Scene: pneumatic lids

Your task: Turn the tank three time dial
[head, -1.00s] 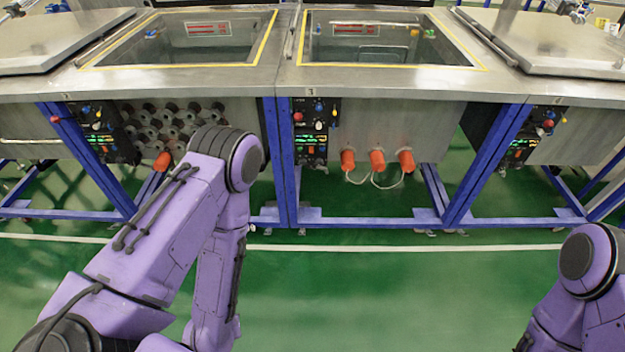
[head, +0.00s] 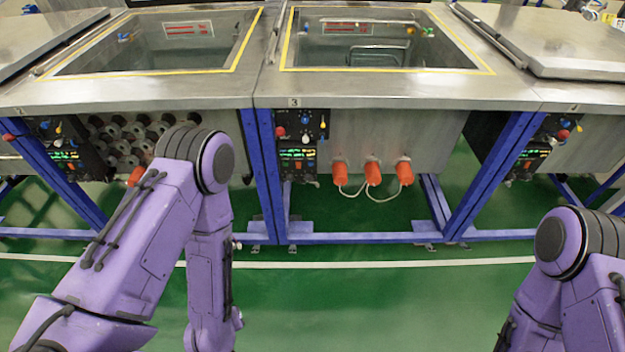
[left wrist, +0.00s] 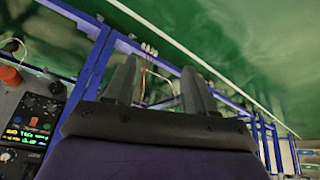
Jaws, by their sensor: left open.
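Tank three (head: 400,130) stands in the middle of the head view, marked with a 3 on its front rim. Its dark control panel (head: 297,168) hangs on the left of its front, with a red knob (head: 281,131), small coloured knobs and green lit digits. I cannot tell which knob is the time dial. In the left wrist view my left gripper (left wrist: 157,82) is open and empty. My right gripper is out of view.
Blue frame legs (head: 266,180) stand left of tank three's panel. Orange plugs (head: 372,172) with white cables stick out right of it. Neighbouring tanks with panels (head: 540,145) stand on both sides. Green floor (head: 380,290) in front is clear.

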